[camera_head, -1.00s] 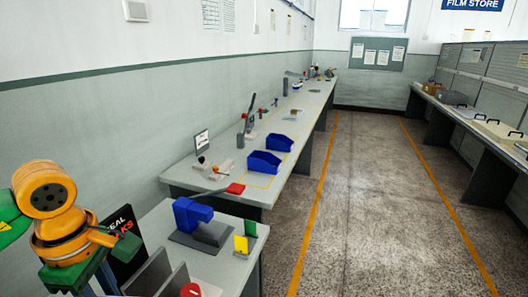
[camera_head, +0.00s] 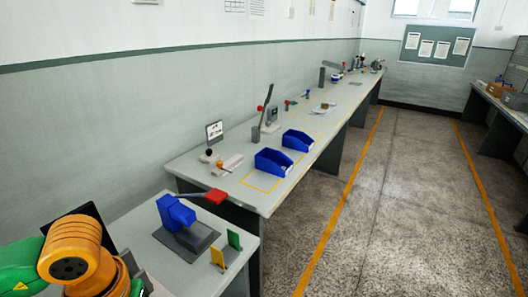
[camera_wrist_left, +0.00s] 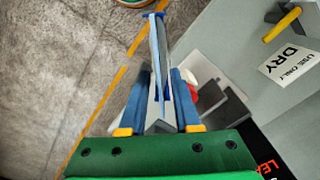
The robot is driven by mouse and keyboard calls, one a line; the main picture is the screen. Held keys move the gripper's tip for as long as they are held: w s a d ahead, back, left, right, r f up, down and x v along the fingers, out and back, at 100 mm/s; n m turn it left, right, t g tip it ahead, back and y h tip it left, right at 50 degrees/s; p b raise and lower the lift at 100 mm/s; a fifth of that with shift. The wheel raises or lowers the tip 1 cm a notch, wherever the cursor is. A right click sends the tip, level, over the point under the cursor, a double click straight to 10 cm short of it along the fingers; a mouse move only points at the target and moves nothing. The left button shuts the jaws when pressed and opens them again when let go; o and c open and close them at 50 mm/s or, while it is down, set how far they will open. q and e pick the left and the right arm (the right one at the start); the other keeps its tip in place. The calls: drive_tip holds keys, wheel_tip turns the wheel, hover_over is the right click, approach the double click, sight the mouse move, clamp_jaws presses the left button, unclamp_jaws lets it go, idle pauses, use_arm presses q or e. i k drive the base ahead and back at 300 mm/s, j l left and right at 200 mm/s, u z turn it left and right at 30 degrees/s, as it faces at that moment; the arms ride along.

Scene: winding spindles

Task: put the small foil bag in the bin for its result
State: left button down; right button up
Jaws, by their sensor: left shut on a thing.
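My left gripper (camera_wrist_left: 160,85) is shut on the small foil bag (camera_wrist_left: 157,55), which shows nearly edge-on as a thin grey sheet with a blue edge at its far end. In the head view only my left arm shows at the bottom left corner; its fingers and the bag are out of sight. Two open blue bins, a nearer one (camera_head: 272,162) and a farther one (camera_head: 298,140), stand inside a yellow outline on the long bench. Any labels on the bins cannot be read. The right gripper is not in view.
The near bench (camera_head: 145,250) carries a blue press with a red-tipped lever (camera_head: 177,213) and upright yellow and green plates (camera_head: 226,250). A small sign (camera_head: 214,131) and a lever tool (camera_head: 268,110) stand on the long bench. The floor aisle (camera_head: 385,200) is clear.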

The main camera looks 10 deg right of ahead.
sight(298, 146)
drive_tip(key=i+l, duration=0.2)
drive_tip(key=l, duration=0.15)
drive_tip(key=i+l+u, duration=0.1)
drive_tip(key=i+l, duration=0.3)
drive_tip(key=l, duration=0.25)
drive_tip(key=i+l, duration=0.15)
drive_tip(key=l, duration=0.2)
drive_tip(key=i+l+u, duration=0.1)
drive_tip(key=l, duration=0.25)
drive_tip(key=i+l, duration=0.3)
drive_tip(key=i+l+u, duration=0.1)
drive_tip(key=l, duration=0.3)
drive_tip(key=i+l+u, duration=0.15)
drive_tip(key=i+l, duration=1.2)
drive_tip(key=i+j, duration=0.05)
drive_tip(key=i, duration=0.05)
